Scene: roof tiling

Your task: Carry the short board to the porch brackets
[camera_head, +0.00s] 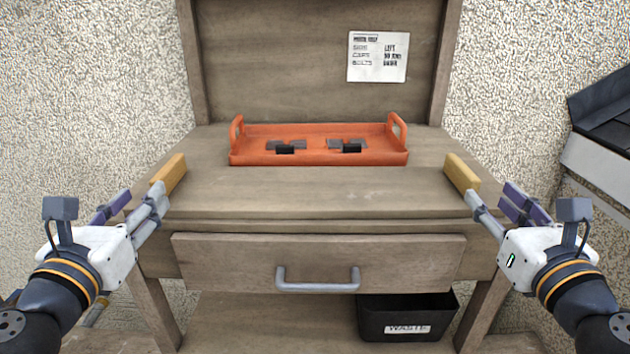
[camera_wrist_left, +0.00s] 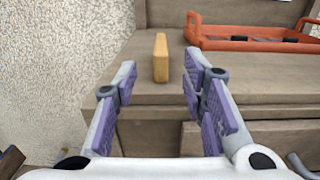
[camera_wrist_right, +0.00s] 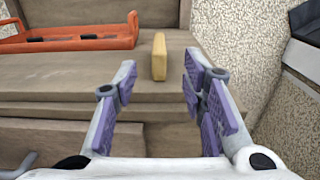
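Two yellow wooden blocks stand on the bench top, a left one (camera_head: 168,175) near the left edge and a right one (camera_head: 463,172) near the right edge. I cannot make out a separate short board or the porch brackets. My left gripper (camera_head: 143,190) is open and empty, just in front of the left block. That block shows beyond the parted fingers in the left wrist view (camera_wrist_left: 161,58). My right gripper (camera_head: 489,190) is open and empty before the right block, which shows beyond its fingers in the right wrist view (camera_wrist_right: 159,57).
An orange tray (camera_head: 320,159) with small dark pieces sits at the back of the bench (camera_head: 320,190). A drawer (camera_head: 220,262) is shut below. A black waste bin (camera_head: 407,312) stands on the lower shelf. A dark-topped structure (camera_head: 598,165) is at the right. The bench's middle is clear.

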